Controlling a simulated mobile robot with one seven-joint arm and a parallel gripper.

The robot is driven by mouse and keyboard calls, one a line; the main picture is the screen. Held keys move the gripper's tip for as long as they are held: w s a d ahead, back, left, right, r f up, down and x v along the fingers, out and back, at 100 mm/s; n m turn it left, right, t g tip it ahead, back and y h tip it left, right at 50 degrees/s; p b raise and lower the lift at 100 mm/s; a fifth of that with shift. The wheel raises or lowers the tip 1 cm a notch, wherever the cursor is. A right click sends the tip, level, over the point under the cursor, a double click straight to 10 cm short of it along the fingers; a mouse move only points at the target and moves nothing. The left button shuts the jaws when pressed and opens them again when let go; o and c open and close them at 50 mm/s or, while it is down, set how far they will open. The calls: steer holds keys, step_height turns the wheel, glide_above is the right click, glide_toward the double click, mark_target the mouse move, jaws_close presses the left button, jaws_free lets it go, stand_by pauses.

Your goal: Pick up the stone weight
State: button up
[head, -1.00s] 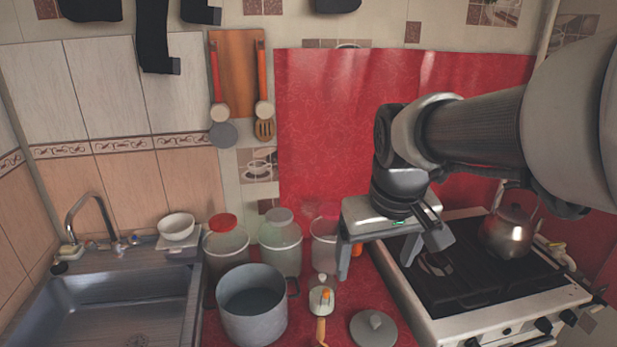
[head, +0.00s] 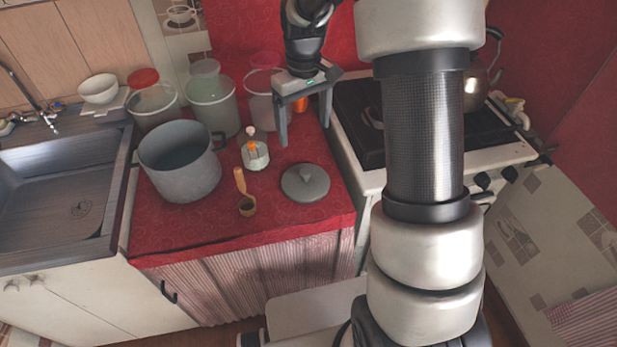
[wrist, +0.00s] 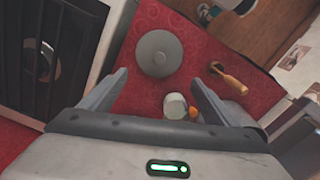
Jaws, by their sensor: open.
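My gripper (head: 305,134) is open and empty, fingers pointing down, above the counter behind the disc. In the wrist view my gripper (wrist: 160,80) has nothing between its fingers. The disc is fully visible and apart from them.
A small bottle with an orange part (head: 255,154) and a wooden-handled tool (head: 243,192) are left of the disc. A grey pot (head: 180,163) and several lidded tubs (head: 213,103) stand farther left and behind. The black stove (head: 360,108) adjoins on the right.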

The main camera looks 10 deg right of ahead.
glide_above(306, 171)
steer(key=f, duration=1.1)
steer(key=shift+a+b, duration=0.2)
steer(key=shift+b, duration=0.2)
steer(key=shift+w+d+f, duration=0.1)
steer(key=shift+d+f, duration=0.05)
steer(key=shift+f, duration=2.9)
steer(key=shift+c, duration=0.3)
jaws_close()
